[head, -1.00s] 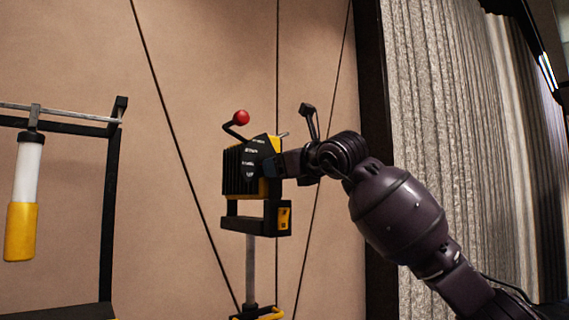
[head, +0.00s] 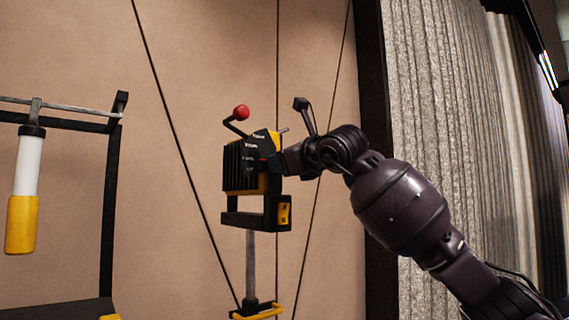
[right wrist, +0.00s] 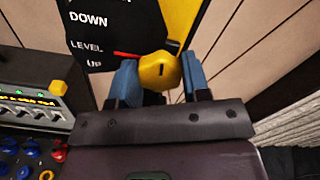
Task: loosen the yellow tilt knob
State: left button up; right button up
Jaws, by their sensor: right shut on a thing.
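The yellow tilt knob (right wrist: 160,71) shows in the right wrist view, with a dark mark on its face. The blue fingertips of my right gripper (right wrist: 160,82) sit on both sides of it, and the gripper is shut on it. A black plate (right wrist: 112,30) reading "DOWN", "LEVEL" and "UP" is just behind, with a red pointer (right wrist: 132,55) near "LEVEL". In the head view the knob is hidden by my right gripper (head: 277,164), at the right side of the black and yellow head unit (head: 243,170). My left gripper is in neither view.
A lever with a red ball (head: 241,112) rises from the unit, which stands on a grey pole (head: 251,265). A white and yellow cylinder (head: 24,195) hangs from a rack at left. The right wrist view shows a control panel (right wrist: 30,95) at left.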

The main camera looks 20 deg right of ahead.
jog(key=n+b, duration=0.1)
jog(key=n, duration=0.1)
jog(key=shift+n, duration=0.4)
jog(key=n, duration=0.2)
jog(key=shift+n, duration=0.4)
jog(key=n, duration=0.5)
jog(key=shift+b, duration=0.3)
jog(key=n, duration=0.4)
jog(key=n+p, duration=0.1)
jog(key=n, duration=0.4)
jog(key=shift+f+n+p, duration=0.1)
jog(key=shift+n+p, duration=0.25)
jog(key=shift+n, duration=0.85)
jog(key=o, duration=0.9)
